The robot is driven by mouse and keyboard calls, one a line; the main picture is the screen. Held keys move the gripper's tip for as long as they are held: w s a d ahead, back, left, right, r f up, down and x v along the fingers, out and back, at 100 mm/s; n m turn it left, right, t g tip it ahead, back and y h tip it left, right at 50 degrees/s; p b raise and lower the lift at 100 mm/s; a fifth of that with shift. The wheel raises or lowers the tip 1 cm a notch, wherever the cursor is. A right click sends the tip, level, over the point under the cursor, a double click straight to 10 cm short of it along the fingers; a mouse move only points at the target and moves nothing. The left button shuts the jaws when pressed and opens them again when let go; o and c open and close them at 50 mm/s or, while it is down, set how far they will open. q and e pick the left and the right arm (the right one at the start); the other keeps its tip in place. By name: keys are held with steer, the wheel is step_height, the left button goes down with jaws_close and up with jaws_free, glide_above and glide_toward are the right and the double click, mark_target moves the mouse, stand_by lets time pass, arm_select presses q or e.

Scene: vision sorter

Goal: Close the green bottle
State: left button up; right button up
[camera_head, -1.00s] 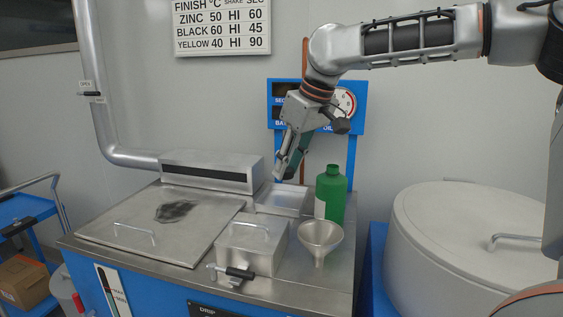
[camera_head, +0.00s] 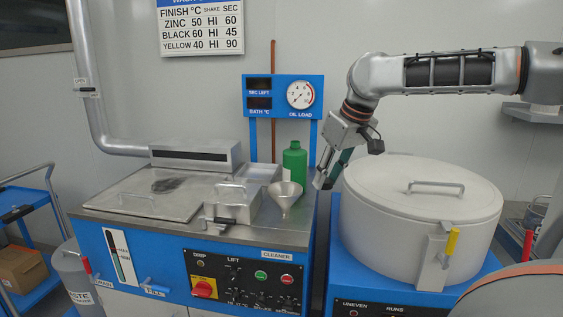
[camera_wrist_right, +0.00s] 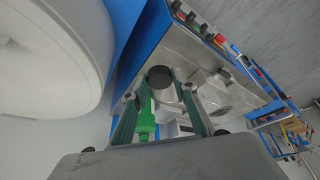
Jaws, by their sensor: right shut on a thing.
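The green bottle (camera_head: 294,164) stands upright at the right back of the metal counter. Its neck is green, and I cannot tell whether a cap is on it. In the wrist view part of the green bottle (camera_wrist_right: 147,122) shows beyond the fingers. My right gripper (camera_head: 321,182) hangs to the right of the bottle, apart from it, fingers pointing down. It is shut on a small round thing with a dark face (camera_wrist_right: 160,76), between the fingertips in the wrist view; I cannot tell for certain what it is. My left gripper is not in view.
A metal funnel (camera_head: 285,193) stands in front of the bottle. A lidded metal box (camera_head: 233,206) is left of it. A large white round tub (camera_head: 420,200) stands right of the counter, close to my right gripper. A gauge panel (camera_head: 282,95) rises behind.

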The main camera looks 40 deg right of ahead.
steer(key=s+d+f+m, duration=0.25)
steer(key=s+f, duration=0.45)
steer(key=f, duration=0.4)
steer(key=s+a+f, duration=0.2)
steer(key=a+f, duration=0.4)
steer(key=f, duration=0.4)
steer(key=w+a+n, duration=0.1)
steer(key=a, duration=1)
steer(key=w+a+f+n, duration=0.1)
steer(key=w+a+n, duration=0.1)
steer(key=a, duration=1)
steer(key=shift+w+a+f, duration=0.2)
steer(key=shift+a+f, duration=0.1)
